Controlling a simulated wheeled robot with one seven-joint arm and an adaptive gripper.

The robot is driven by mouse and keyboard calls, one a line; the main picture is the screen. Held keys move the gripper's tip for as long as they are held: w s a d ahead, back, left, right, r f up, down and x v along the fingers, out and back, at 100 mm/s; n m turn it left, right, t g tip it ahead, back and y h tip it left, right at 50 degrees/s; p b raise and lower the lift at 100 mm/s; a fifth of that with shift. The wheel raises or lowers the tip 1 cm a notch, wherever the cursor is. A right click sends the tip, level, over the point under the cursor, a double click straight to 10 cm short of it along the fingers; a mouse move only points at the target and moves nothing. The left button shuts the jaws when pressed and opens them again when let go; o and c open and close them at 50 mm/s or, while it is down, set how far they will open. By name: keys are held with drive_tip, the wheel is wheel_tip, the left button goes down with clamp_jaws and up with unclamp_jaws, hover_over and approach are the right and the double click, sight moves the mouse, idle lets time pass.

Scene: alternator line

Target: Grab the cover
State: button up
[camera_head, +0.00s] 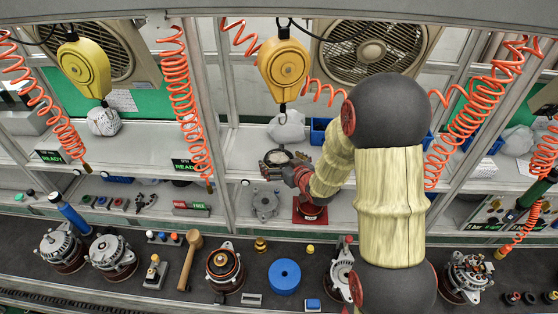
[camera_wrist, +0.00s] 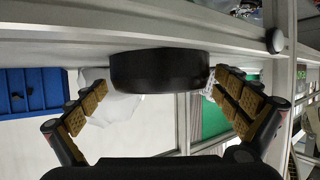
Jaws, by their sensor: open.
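The cover (camera_wrist: 160,72) appears to be the black, round, flat-sided piece in the wrist view. It lies between the two spread fingers of my gripper (camera_wrist: 160,88), near the fingertips. The fingers are open with a gap on each side of it, and I see no contact. In the head view my gripper (camera_head: 282,166) reaches to the back shelf, left of my arm. There the cover is small and partly hidden among the fingers, so its outline is unclear.
A white bag (camera_head: 287,127) and blue bins (camera_head: 321,131) stand behind the gripper. A grey housing (camera_head: 264,205) and a red stand (camera_head: 309,211) are in front. Coiled orange hoses and a yellow balancer (camera_head: 283,66) hang above. The front bench holds alternators, a mallet (camera_head: 189,260) and a blue ring (camera_head: 285,276).

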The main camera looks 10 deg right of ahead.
drive_tip(key=shift+w+a+f, duration=0.15)
drive_tip(key=shift+w+f, duration=0.05)
drive_tip(key=shift+w, duration=0.25)
drive_tip(key=c, duration=1.1)
